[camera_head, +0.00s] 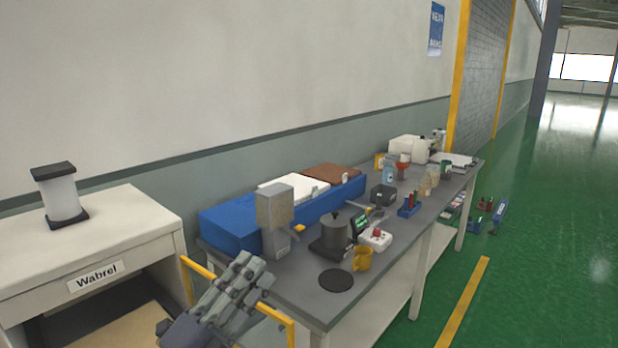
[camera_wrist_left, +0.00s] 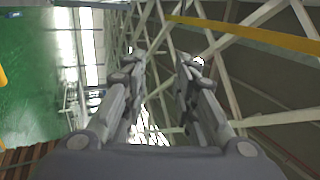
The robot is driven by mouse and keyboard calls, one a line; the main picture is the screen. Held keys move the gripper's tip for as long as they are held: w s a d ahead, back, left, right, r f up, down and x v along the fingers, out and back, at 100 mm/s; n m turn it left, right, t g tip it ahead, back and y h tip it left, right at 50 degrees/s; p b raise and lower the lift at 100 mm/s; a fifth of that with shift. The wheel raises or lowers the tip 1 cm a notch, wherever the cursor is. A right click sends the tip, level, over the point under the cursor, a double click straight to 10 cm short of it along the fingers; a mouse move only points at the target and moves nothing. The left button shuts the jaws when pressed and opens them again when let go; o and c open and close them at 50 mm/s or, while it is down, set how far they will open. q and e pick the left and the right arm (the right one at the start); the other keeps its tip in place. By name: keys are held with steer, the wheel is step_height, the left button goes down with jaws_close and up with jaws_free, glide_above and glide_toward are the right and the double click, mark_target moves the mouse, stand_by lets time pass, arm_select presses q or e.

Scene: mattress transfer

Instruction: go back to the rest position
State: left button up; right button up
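My left gripper (camera_head: 252,268) is raised at the bottom of the head view, in front of the near left end of the long workbench (camera_head: 305,295). Its fingers point up and away, with nothing held. In the left wrist view the two fingers (camera_wrist_left: 162,62) stand apart with an empty gap, and roof beams show behind them. My right gripper is in neither view.
The workbench carries a blue bin (camera_head: 230,228), a grey machine (camera_head: 274,215), a dark pot (camera_head: 334,232), a yellow mug (camera_head: 362,258) and a black disc (camera_head: 336,280). A white cabinet (camera_head: 150,225) stands left. Yellow bars (camera_head: 198,268) flank my gripper.

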arm_select(q)
steer(key=s+a+f+n+g+y, duration=0.2)
steer(key=a+f+n+y, duration=0.55)
steer(key=f+n, duration=0.3)
steer(key=s+a+f+n+g+y, duration=0.3)
steer(key=a+f+n+y, duration=0.3)
steer(key=f+n+y, duration=0.45)
steer(key=s+d+f+n+g+h, duration=0.1)
steer(key=s+f+g+h, duration=0.1)
steer(key=s+f+g, duration=0.55)
steer(key=s+d+f+n+g+h, duration=0.1)
steer(key=s+d+f+g+h, duration=0.15)
steer(key=s+f, duration=0.85)
steer(key=s+f+g, duration=0.1)
steer(key=s+f, duration=0.1)
steer(key=f, duration=0.9)
steer(key=s+f, duration=0.2)
steer(key=f, duration=1)
steer(key=s+a+f, duration=0.2)
steer(key=s+f, duration=0.6)
steer(key=s+a+f+g, duration=0.1)
steer(key=s+a+f, duration=0.1)
steer(key=s+f, duration=0.6)
steer(key=shift+s+f+m+g, duration=0.15)
steer(key=shift+s+m+g, duration=0.15)
steer(key=shift+s, duration=0.25)
